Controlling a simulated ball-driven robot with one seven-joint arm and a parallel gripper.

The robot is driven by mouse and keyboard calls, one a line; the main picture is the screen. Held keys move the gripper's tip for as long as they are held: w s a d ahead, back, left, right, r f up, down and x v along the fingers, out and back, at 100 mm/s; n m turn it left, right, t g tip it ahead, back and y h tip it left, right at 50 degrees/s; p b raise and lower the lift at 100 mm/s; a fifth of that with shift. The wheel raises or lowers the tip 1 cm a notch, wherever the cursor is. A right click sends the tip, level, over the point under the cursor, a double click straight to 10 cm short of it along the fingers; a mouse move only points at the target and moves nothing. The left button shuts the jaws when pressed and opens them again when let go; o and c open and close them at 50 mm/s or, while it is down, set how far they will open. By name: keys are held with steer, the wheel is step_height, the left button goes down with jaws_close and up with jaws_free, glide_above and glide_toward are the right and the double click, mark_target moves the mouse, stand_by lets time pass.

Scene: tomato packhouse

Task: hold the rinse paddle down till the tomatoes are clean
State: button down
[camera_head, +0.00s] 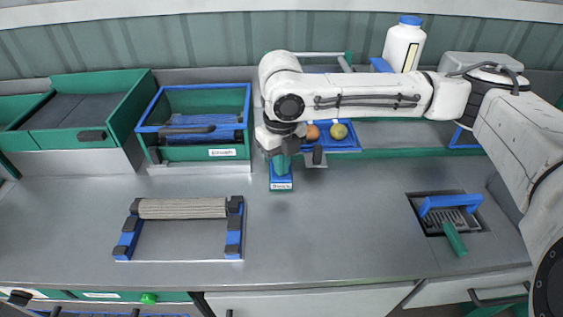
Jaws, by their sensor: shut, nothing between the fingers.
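Two tomatoes, one orange-red (312,132) and one yellowish green (338,131), sit in a blue tray (349,149) behind my arm's wrist. A small blue paddle with a white label (281,186) is at the back edge of the worktop, left of the tray; I take it for the rinse paddle. My gripper (283,168) points down right over this paddle and is shut with nothing held. It hides much of the paddle, so I cannot tell whether it touches it or how far the paddle is down. No water is visible on the tomatoes.
A blue-rimmed green bin (194,88) and green trays (85,108) stand at the back left. A roller frame (183,208) lies at front left. A sink-like recess with a blue handle (450,205) is at right. A white bottle (404,45) stands behind. The middle worktop is clear.

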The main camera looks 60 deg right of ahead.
steer(key=shift+f+b, duration=0.5)
steer(key=shift+f, duration=0.4)
stand_by(7.1)
